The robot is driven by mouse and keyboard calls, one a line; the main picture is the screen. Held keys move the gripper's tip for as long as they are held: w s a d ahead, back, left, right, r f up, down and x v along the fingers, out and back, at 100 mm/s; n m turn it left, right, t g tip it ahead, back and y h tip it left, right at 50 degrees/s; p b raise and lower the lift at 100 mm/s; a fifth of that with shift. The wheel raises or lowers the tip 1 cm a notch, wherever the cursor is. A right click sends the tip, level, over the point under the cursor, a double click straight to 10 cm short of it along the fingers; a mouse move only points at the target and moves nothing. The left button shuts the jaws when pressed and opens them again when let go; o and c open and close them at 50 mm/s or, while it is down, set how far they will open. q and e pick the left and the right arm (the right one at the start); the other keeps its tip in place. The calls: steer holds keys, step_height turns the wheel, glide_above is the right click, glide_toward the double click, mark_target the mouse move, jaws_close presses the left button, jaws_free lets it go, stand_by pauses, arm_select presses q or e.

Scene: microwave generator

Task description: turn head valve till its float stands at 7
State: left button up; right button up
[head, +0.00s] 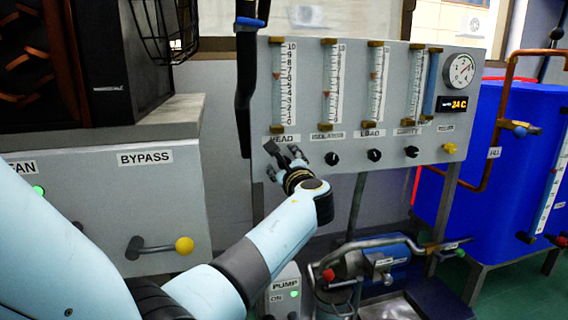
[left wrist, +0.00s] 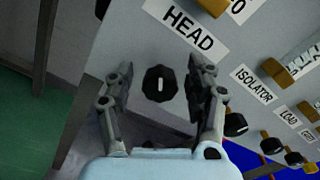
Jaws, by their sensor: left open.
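The head valve is a black knob (left wrist: 160,84) with a white mark, below the HEAD label (left wrist: 188,28) in the left wrist view. In the head view my gripper hides it. My left gripper (head: 284,158) is open at the panel below the HEAD label (head: 281,140). In the left wrist view its two fingers (left wrist: 161,82) stand on either side of the knob, with gaps visible; I cannot tell how deep they reach. The head gauge tube (head: 286,85) has an orange float (head: 277,76) at about 6. My right gripper is out of view.
Right of the head valve are the isolator knob (head: 332,158), load knob (head: 374,155) and cavity knob (head: 411,151). A black vertical bar (head: 245,90) runs at the panel's left edge. The bypass lever (head: 160,246) is at lower left, and a blue tank (head: 490,120) at right.

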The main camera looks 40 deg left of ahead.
arm_select(q)
steer(key=shift+s+d, duration=0.1)
steer(key=shift+d, duration=0.05)
steer(key=v, duration=0.7)
stand_by(0.3)
